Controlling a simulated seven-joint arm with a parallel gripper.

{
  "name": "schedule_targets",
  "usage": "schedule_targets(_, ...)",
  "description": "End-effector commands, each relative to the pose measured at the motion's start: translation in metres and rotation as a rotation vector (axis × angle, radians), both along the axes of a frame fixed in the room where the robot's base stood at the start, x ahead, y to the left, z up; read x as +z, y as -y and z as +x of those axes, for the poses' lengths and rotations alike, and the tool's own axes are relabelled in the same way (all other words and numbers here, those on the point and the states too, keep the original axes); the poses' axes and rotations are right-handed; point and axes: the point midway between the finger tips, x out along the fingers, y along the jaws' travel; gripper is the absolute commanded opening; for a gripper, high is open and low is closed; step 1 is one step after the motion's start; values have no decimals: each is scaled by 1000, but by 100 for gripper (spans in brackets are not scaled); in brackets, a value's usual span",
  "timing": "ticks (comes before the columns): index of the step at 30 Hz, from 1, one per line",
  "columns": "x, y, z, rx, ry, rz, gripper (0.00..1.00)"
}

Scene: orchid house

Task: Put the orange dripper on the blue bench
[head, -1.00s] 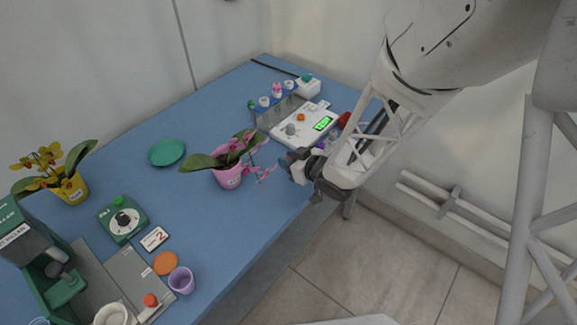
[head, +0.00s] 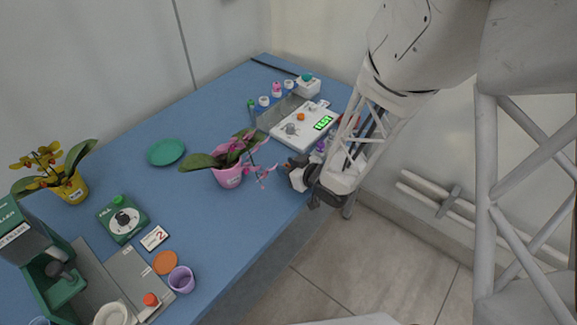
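A small orange piece (head: 300,117), which looks like the orange dripper, sits on the white scale (head: 286,141) with a lit green display. A grey knob-like piece (head: 291,129) is beside it. The blue bench (head: 140,185) runs from the lower left to the back wall. My gripper (head: 292,176) is at the bench's right edge, in front of the scale and right of the pink orchid pot. It is apart from the orange piece. Its fingers are small and dark here, so I cannot tell whether they are open or hold anything.
A pink pot (head: 229,177) with an orchid stands close left of my gripper. Small jars (head: 277,90) stand behind the scale. Bare bench lies between.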

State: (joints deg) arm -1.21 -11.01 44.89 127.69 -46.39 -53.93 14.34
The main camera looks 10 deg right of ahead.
Motion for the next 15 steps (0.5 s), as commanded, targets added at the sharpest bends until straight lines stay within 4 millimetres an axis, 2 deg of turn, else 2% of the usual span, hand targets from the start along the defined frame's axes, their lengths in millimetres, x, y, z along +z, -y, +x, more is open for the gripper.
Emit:
schedule_targets(1, 0, 0, 0, 0, 0, 0, 48)
schedule_targets(2, 0, 0, 0, 0, 0, 0, 52)
schedule_targets(15, 4, 0, 0, 0, 0, 0, 52)
